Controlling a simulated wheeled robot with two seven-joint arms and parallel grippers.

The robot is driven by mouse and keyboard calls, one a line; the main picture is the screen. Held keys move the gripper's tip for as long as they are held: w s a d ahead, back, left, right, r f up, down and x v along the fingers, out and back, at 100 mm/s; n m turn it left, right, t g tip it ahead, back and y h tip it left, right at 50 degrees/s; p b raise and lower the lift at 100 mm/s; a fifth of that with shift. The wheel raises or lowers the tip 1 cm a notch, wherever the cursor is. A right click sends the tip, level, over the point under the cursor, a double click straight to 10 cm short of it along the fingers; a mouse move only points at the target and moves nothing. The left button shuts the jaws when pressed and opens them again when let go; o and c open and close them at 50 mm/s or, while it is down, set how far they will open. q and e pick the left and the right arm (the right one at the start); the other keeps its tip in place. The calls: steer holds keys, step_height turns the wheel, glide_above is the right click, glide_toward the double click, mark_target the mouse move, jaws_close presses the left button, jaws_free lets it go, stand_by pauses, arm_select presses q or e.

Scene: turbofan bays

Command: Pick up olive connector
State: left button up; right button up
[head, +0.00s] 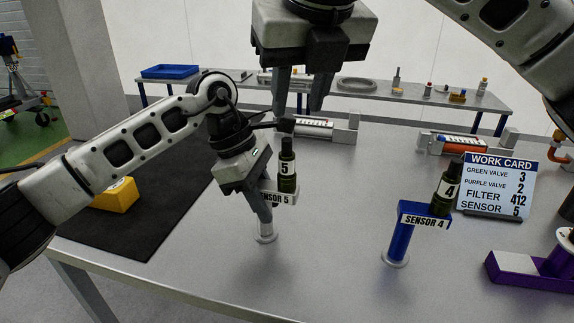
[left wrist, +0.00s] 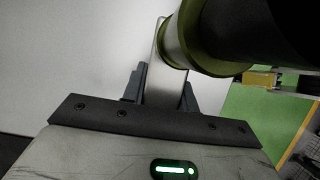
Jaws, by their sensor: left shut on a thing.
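Two olive-and-black connectors show in the head view. Connector 5 (head: 288,172) stands upright at the pale Sensor 5 stand (head: 266,237). Connector 4 (head: 446,190) sits slightly tilted on the blue Sensor 4 stand (head: 397,240). My left gripper (head: 264,212) is at the Sensor 5 stand, just left of connector 5. In the left wrist view, its fingers (left wrist: 163,92) close around a pale piece that looks like part of this stand. A large olive-ringed connector (left wrist: 195,45) is beside them at upper right. My right gripper (head: 302,106) is above, fingers apart and empty.
A work card (head: 497,187) stands at the right, behind a purple fixture (head: 525,272). A yellow block (head: 116,195) lies on a dark mat (head: 135,225) at the left. A back table (head: 430,95) holds a blue tray (head: 170,71) and small items. The front middle is clear.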

mark_target(288, 140)
steer(key=x, duration=1.1)
steer(key=shift+w+a+f, duration=0.1)
steer(key=shift+a+f, duration=0.1)
jaws_close()
